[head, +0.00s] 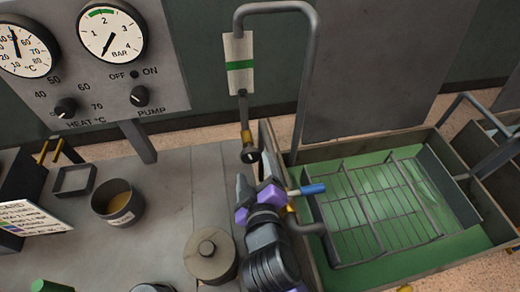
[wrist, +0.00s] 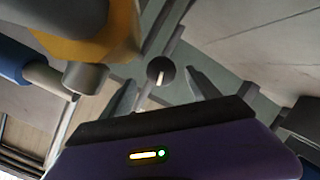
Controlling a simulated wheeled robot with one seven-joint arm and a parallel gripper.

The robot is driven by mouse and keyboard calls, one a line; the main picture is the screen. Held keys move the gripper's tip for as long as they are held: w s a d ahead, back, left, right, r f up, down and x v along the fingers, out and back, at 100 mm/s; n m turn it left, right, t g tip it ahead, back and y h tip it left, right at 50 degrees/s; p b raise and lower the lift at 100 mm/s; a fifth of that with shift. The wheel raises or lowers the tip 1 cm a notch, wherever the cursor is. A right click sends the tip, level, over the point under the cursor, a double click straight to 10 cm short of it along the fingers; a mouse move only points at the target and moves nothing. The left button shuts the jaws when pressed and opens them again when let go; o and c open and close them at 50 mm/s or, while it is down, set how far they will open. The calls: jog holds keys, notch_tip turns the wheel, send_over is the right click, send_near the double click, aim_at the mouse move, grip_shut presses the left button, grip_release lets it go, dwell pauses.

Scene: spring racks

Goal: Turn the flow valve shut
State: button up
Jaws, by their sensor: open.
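A dark round valve knob (head: 250,155) with a pale mark sits below a brass fitting on the upright grey pipe, beside the green tank. In the wrist view the knob (wrist: 160,70) shows between my fingertips, farther off. My gripper (head: 254,174) is open and empty just below the knob in the head view; its fingers (wrist: 160,77) stand apart, either side of the knob. I cannot tell the exact gap. A blue-handled lever (head: 312,189) on a brass body is to the right of my gripper; its brass body (wrist: 95,30) looms close at upper left in the wrist view.
The green tank (head: 262,150) with a wire rack (head: 385,205) is at right. A gauge panel (head: 110,90) stands behind.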

aim_at(252, 158)
jog(key=p+x, duration=0.1)
jog(key=x, duration=0.5)
jog(key=shift+w+a, duration=0.2)
jog(key=shift+w, duration=0.05)
jog(key=shift+c, duration=0.2)
jog(key=c, duration=1.3)
jog(key=shift+m+y, duration=0.7)
jog(key=shift+m, duration=0.4)
jog(key=o, duration=1.3)
jog(key=shift+o, duration=0.2)
notch_tip(252, 158, up, 20)
jog(key=b, duration=0.1)
